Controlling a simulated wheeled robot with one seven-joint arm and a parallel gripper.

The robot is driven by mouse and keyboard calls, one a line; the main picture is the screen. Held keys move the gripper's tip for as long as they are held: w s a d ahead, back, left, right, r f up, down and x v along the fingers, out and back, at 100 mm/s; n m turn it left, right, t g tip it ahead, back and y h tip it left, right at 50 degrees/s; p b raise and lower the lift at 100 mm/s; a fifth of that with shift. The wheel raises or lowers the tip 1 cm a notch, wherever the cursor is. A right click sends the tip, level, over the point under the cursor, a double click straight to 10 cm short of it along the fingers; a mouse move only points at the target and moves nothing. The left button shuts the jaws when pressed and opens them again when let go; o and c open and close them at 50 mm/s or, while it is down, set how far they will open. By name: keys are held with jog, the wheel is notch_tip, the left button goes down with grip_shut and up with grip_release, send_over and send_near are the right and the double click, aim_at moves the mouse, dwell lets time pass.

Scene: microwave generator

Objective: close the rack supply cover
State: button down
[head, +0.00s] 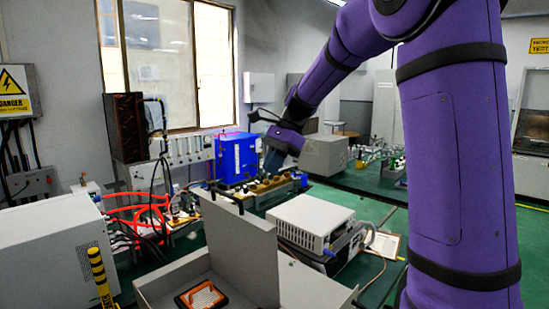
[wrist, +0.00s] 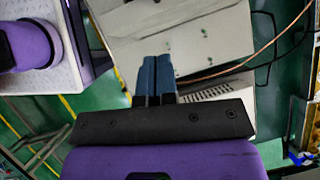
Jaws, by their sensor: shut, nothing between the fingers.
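The rack supply is a grey open-topped box (head: 300,287) low in the middle of the head view. Its cover, a flat grey panel (head: 238,250) with a dark handle (head: 226,200) on its top edge, stands up, open. An orange-rimmed tray (head: 201,297) shows inside the box. My gripper (head: 271,162) is in the air above and beyond the cover, apart from it in the picture. In the wrist view its blue fingers (wrist: 157,62) are together, with nothing between them. I cannot tell whether the cover shows in the wrist view.
A white instrument (head: 310,222) stands right of the cover. A blue box (head: 236,158) and a bench with red cables (head: 135,212) lie behind. A large grey cabinet (head: 45,245) and a yellow-black post (head: 99,275) are at left. Green floor shows at right.

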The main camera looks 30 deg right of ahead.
jog(key=a+f, duration=0.5)
jog(key=a, duration=0.1)
jog(key=shift+s+a+f, duration=0.2)
jog(key=shift+a+f, duration=0.1)
jog(key=shift+f, duration=0.05)
